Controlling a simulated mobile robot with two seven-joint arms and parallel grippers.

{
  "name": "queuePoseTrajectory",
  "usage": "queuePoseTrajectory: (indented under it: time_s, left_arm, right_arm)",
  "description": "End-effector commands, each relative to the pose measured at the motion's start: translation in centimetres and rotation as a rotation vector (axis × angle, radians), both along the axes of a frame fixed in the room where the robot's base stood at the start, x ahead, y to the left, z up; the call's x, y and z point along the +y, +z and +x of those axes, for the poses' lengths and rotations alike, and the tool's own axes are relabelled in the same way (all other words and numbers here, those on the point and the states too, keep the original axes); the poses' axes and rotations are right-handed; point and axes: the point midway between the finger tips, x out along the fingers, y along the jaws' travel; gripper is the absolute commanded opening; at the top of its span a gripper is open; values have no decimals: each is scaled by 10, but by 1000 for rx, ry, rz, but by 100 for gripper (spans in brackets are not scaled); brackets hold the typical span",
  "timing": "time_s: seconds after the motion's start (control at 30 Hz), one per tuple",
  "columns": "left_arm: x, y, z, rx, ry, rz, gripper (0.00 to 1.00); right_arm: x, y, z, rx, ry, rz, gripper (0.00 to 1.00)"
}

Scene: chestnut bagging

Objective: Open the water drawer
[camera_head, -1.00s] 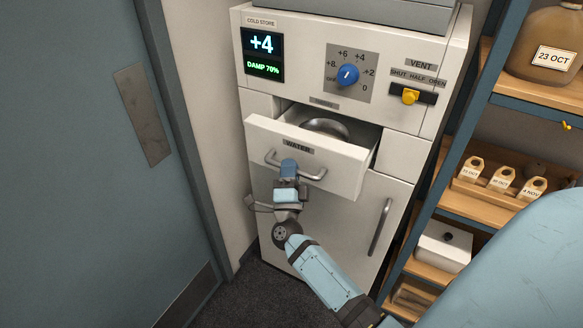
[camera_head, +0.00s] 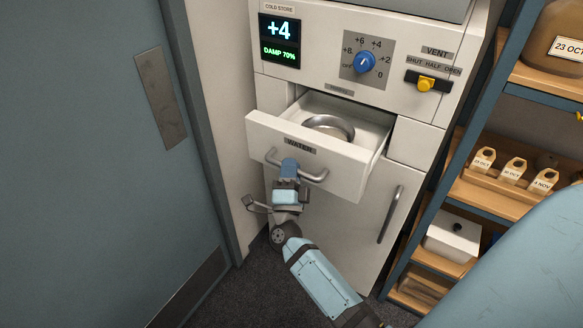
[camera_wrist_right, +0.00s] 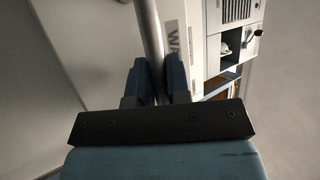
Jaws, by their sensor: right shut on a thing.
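The white water drawer (camera_head: 340,167), labelled WATER, is pulled out of the cold store (camera_head: 312,60). A round metal ring or bowl rim (camera_head: 330,125) shows inside it. My right gripper (camera_head: 289,164) is shut on the drawer's grey bar handle (camera_head: 318,178) near its middle. In the right wrist view the handle bar (camera_wrist_right: 151,40) runs between the two blue fingers (camera_wrist_right: 158,80), with part of the WATER label beside it. My left gripper is not in view.
A blue-grey door (camera_head: 80,150) stands at the left. The lower cabinet door has a vertical handle (camera_head: 390,214). Dark floor (camera_head: 240,295) lies in front.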

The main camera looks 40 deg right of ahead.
Motion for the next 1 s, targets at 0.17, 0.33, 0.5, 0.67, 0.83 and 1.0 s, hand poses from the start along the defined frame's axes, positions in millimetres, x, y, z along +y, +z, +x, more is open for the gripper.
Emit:
queuePoseTrajectory:
  time_s: [0.17,0.33,0.5,0.67,0.83,1.0]
  left_arm:
    - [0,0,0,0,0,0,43]
    - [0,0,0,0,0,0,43]
    - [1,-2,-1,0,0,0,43]
    - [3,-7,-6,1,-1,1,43]
    - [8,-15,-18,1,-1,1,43]
    - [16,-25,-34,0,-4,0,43]
  right_arm:
    - [0,0,0,-1,1,1,26]
    - [0,0,0,0,0,0,26]
    - [1,-2,0,1,0,1,26]
    - [5,-8,-4,1,0,1,26]
    - [14,-17,-14,1,0,3,26]
    - [26,-27,-28,0,1,2,26]
